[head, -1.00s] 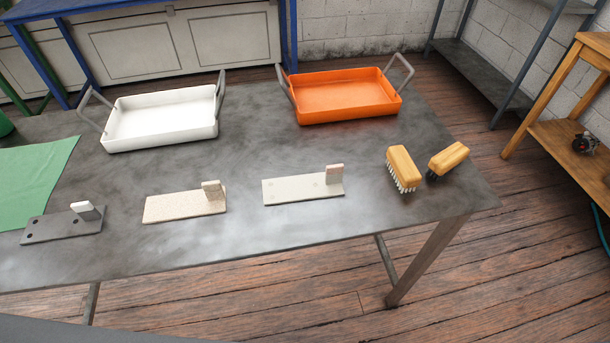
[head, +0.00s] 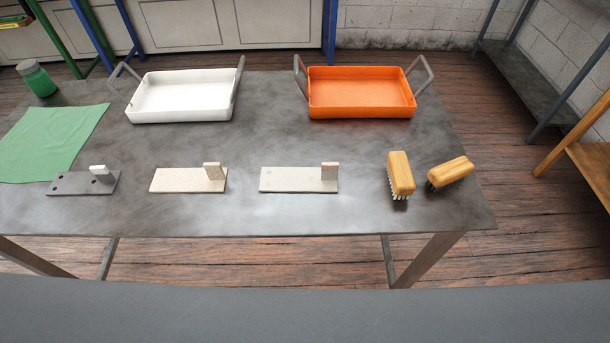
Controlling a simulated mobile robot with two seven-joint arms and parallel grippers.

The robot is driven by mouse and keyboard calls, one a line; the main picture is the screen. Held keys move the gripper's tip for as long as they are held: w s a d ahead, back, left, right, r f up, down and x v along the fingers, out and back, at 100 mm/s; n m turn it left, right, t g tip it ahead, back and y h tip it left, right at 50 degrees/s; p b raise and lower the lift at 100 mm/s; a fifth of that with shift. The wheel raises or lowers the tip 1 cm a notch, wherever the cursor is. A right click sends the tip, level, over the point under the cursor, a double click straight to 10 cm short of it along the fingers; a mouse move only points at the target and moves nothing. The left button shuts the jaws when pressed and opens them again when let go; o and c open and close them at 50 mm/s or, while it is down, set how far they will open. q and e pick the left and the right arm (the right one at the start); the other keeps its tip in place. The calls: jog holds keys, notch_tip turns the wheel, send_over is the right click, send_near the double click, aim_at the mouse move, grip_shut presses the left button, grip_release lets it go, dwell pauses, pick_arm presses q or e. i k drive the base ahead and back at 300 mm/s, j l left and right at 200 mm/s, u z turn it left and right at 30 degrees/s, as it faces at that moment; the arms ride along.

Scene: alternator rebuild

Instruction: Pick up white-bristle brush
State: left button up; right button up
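The white-bristle brush (head: 401,173) has a light wooden block and white bristles along its lower left edge. It lies on the grey metal table (head: 290,222) near the right end. A second wooden brush (head: 450,172) with dark bristles lies just to its right, angled, with a small gap between them. Neither of my grippers is in view.
A white tray (head: 131,114) and an orange tray (head: 361,112), both with upright handles, stand at the back. Several flat plates with small upright blocks, such as the pale one (head: 285,181), line the front. A green cloth (head: 48,143) and green jar (head: 37,80) are left.

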aim_at(398, 169)
jog(key=k+l+z, duration=0.2)
jog(key=z, duration=0.15)
jog(key=k+l+z, duration=0.15)
jog(key=l+z, duration=0.15)
jog(key=k+l+z, duration=0.1)
jog(key=l+z, duration=0.25)
jog(key=l, duration=0.15)
